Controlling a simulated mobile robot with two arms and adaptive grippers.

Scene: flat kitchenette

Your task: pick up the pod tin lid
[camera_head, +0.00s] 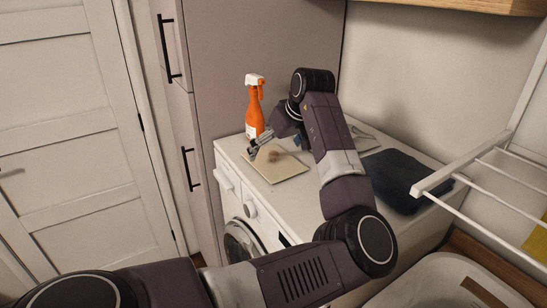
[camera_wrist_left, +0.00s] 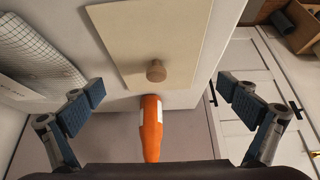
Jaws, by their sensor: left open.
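A flat pale beige plate (camera_head: 284,173) lies on the white counter above the washing machine. A small round brown knob-like piece (camera_wrist_left: 156,71) stands on the plate (camera_wrist_left: 125,35). These look like the pod tin lid, though I cannot tell whether the knob is fixed to the plate. My left gripper (camera_head: 259,145) is over the plate's far left part in the head view. In the left wrist view its fingers (camera_wrist_left: 161,90) are spread wide, with the knob between them in the picture, apart from both. My right gripper is not in view.
An orange spray bottle (camera_head: 254,112) with a white head stands close behind the gripper and also shows in the wrist view (camera_wrist_left: 151,130). A dark folded cloth (camera_head: 393,180) lies on the counter's right.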

